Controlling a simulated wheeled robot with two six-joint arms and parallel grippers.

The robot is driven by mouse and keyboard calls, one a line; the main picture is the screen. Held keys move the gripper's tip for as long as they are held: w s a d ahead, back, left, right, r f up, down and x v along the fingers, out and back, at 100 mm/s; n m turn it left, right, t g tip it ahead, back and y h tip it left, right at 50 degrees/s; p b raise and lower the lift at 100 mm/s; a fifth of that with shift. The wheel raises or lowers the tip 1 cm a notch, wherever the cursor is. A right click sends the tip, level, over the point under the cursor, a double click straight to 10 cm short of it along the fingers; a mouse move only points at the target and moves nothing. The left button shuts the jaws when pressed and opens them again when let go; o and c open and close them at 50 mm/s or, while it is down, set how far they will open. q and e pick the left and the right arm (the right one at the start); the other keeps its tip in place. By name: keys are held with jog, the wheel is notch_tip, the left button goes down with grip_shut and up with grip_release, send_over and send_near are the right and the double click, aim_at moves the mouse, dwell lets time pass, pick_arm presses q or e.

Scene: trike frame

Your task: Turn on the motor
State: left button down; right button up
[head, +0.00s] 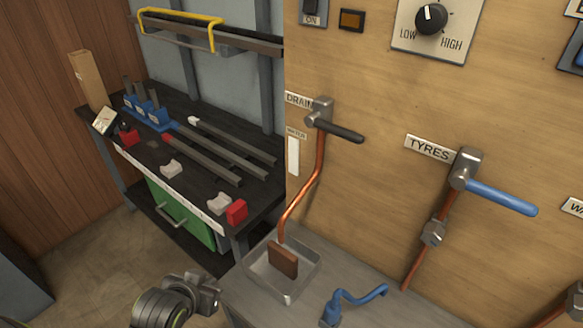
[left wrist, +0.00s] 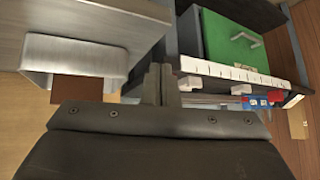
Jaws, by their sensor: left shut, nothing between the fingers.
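A dark switch (head: 311,8) with an ON label under it sits at the top edge of the wooden panel, partly cut off. An amber square light (head: 352,19) is to its right. A black dial (head: 431,19) marked LOW and HIGH is further right; I cannot tell which of these belongs to the motor. My left gripper (head: 208,288) is low at the bottom of the head view, well below and left of the switch. Its fingers are shut and empty in the left wrist view (left wrist: 161,84). My right gripper does not show.
The DRAIN lever (head: 340,130) and blue TYRES lever (head: 500,198) stick out from the panel. A metal tray (head: 258,284) holding a brown block (head: 283,261) stands on the grey bench. A black workbench (head: 255,205) with bars and small parts is at left.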

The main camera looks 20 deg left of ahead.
aim_at(309, 2)
pick_arm(q)
jog(key=w+d+r+t+h, duration=0.1)
jog(key=w+d+r+t, duration=0.15)
jog(key=w+r, duration=0.45)
jog(key=w+d+r+m+t+h, duration=0.15)
jog(key=r+t, duration=0.25)
jog(key=r, duration=0.6)
jog(key=w+d+r+t+h, duration=0.1)
jog(key=w+r+t, duration=0.35)
jog(key=r, duration=0.45)
jog(key=d+r+m+t+h, duration=0.1)
jog(key=d+r+t+h, duration=0.1)
jog(key=r, duration=0.6)
jog(key=d+r+m+t+h, duration=0.1)
jog(key=r+h, duration=0.3)
jog(key=r, duration=0.4)
jog(key=shift+d+r+m+t+h, duration=0.35)
jog(key=shift+d+r+m+t, duration=0.1)
jog(key=shift+t, duration=0.45)
jog(key=shift+s, duration=0.1)
